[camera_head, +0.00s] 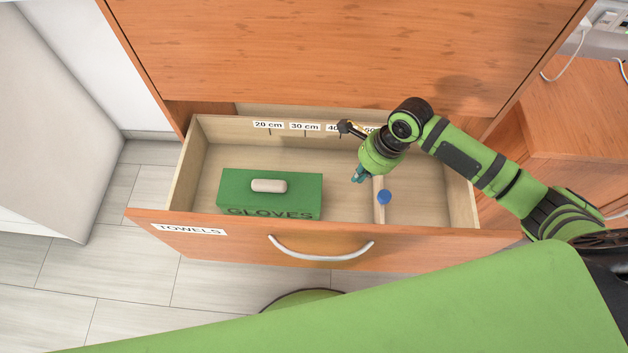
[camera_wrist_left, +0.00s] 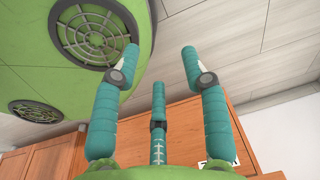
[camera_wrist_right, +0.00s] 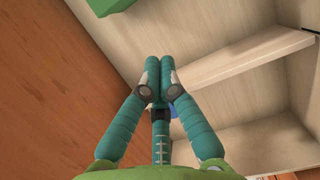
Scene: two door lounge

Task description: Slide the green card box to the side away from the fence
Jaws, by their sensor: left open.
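The green card box (camera_head: 235,190), printed GLOVES, lies in the left half of the open drawer (camera_head: 460,200). A pale rounded piece (camera_head: 268,185) sits on its top. The fence, a thin wooden divider (camera_head: 379,208), stands in the drawer to the right of the box, with bare floor between them. My right gripper (camera_head: 358,177) is over the drawer beside the fence, right of the box and apart from it. In the right wrist view its fingers (camera_wrist_right: 160,72) are together with nothing seen between them. A corner of green (camera_wrist_right: 108,5) shows at the top there. My left gripper (camera_wrist_left: 160,60) is open and empty.
A blue round knob (camera_head: 384,197) is at the fence. A ruler strip reading 20 cm and 30 cm (camera_head: 287,126) runs along the drawer's back. The drawer front has a TOWELS label (camera_head: 188,229) and a curved handle (camera_head: 320,254). A cabinet front (camera_head: 330,50) rises behind.

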